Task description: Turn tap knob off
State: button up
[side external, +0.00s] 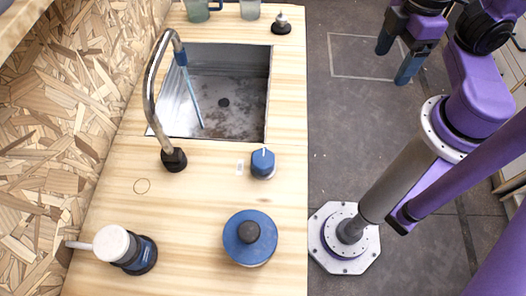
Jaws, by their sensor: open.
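The tap (151,88) is a curved metal spout on a black base, standing at the left of the sink and arching over it. A blue stream or rod (191,88) runs from the spout end down into the basin. A blue knob (262,163) with a white pointer line on top stands on the counter just below the sink's lower right corner. A small white label lies at its left. My gripper (396,64) is at the top right, over the floor, well right of the counter and apart from the knob. Its dark blue fingers are spread and empty.
The metal sink (255,75) is set in the wooden counter (190,210). A blue lidded pot (250,238) and a white-topped blue container (125,249) stand on the lower counter. Cups (197,9) and a small dark-based item (281,24) stand along the top. A chipboard wall borders the left.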

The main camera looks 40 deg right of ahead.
jog(key=w+a+r+m, duration=0.2)
jog(key=w+a+m, duration=0.1)
jog(key=a, duration=0.4)
jog(key=w+a+r+m, duration=0.1)
jog(key=w+a+m, duration=0.25)
jog(key=a, duration=0.25)
notch_tip(320, 180, up, 3)
jog(key=m, duration=0.7)
send_over(263, 158)
notch_tip(263, 158, down, 18)
jog(key=shift+r, duration=0.2)
jog(key=c, duration=1)
